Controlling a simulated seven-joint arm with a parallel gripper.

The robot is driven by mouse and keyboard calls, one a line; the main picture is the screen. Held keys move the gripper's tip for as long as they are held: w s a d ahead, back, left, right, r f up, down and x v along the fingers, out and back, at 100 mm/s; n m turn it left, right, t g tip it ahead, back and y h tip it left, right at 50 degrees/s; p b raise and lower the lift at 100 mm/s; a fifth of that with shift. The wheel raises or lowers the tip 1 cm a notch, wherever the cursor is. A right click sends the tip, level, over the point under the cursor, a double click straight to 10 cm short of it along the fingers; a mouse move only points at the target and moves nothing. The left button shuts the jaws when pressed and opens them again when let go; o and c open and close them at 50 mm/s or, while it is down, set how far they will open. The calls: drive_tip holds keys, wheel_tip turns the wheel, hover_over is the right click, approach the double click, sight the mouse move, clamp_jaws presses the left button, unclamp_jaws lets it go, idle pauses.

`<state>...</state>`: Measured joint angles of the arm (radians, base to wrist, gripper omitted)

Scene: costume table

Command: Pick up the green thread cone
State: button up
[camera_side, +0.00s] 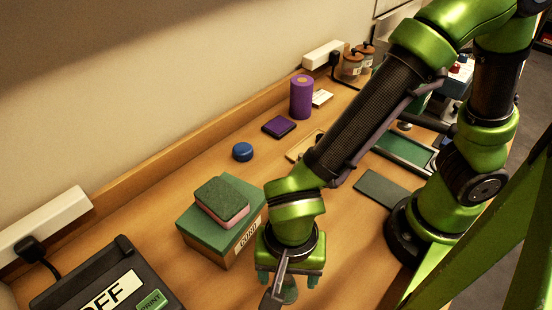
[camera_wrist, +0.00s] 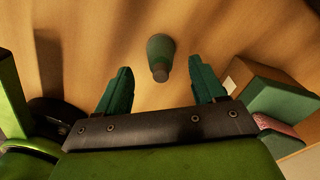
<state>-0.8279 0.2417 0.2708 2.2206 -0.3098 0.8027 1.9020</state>
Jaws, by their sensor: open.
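The green thread cone (camera_wrist: 160,52) stands on the wooden table in the wrist view, apart from the fingers and a little beyond the gap between them. My gripper (camera_wrist: 161,80) is open, its two green fingers spread wide, with nothing between them. In the side view my gripper (camera_side: 289,280) points down over the table near the front, right of the green box. A small green rounded shape (camera_side: 289,291) shows just below it and looks like the cone, largely hidden by the gripper.
A cardboard box with a green top (camera_side: 222,222) stands close left of my gripper, with a green and pink sponge (camera_side: 222,201) on it. A dark device (camera_side: 105,285) sits at front left. A blue lid (camera_side: 242,152) and purple cylinder (camera_side: 301,97) stand farther back.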

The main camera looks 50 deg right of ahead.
wheel_tip(320, 180, down, 3)
drive_tip(key=shift+f, duration=0.15)
drive_tip(key=shift+c, duration=0.3)
drive_tip(key=c, duration=1.1)
